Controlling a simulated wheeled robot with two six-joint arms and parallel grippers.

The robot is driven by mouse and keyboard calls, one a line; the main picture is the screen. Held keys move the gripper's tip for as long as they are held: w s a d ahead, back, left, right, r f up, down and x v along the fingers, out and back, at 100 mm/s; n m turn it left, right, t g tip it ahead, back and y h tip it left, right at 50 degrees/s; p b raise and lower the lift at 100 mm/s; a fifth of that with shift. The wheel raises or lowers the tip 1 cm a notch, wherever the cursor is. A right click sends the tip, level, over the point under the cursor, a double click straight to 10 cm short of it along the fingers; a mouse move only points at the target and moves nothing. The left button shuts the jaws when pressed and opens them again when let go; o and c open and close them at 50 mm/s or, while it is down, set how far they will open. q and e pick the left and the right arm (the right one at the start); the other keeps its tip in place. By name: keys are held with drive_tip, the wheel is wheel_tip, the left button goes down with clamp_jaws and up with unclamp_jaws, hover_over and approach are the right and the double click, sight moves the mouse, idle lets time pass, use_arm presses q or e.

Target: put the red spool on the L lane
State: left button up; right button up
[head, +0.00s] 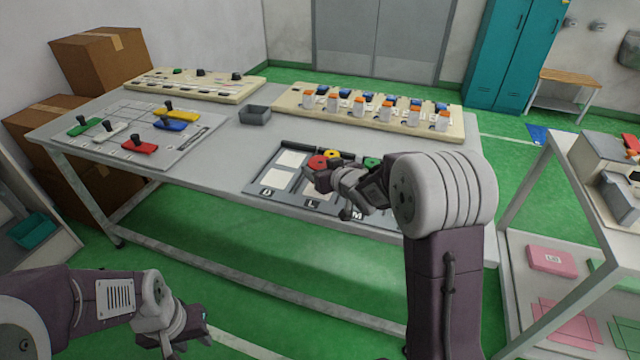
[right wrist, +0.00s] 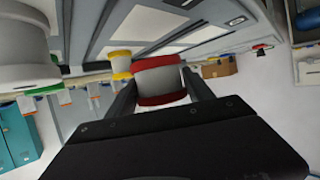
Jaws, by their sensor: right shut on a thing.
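The red spool (head: 317,162) is at my right gripper, over the lane board (head: 262,188) on the table. In the right wrist view the red spool (right wrist: 159,80), with red flanges and a pale middle, sits between the two fingers of my right gripper (right wrist: 160,90), which is shut on it. The board has lettered lanes; the L lane (head: 306,186) is partly hidden by my right gripper. A yellow spool (head: 332,154) and a green spool (head: 372,162) stand at the board's back. My left gripper (head: 185,335) hangs low at the left, away from the table; its fingers are unclear.
A grey tray of coloured handled blocks (head: 140,145) lies at the table's left. A small grey bin (head: 255,115) stands mid-table. A shelf unit (head: 560,200) stands at the right.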

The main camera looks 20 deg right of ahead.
drive_tip(key=shift+w+f, duration=0.1)
drive_tip(key=shift+w, duration=0.1)
wheel_tip(320, 180, down, 4)
drive_tip(key=shift+b, duration=1)
drive_tip(key=shift+f, duration=0.1)
drive_tip(key=o, duration=1.6)
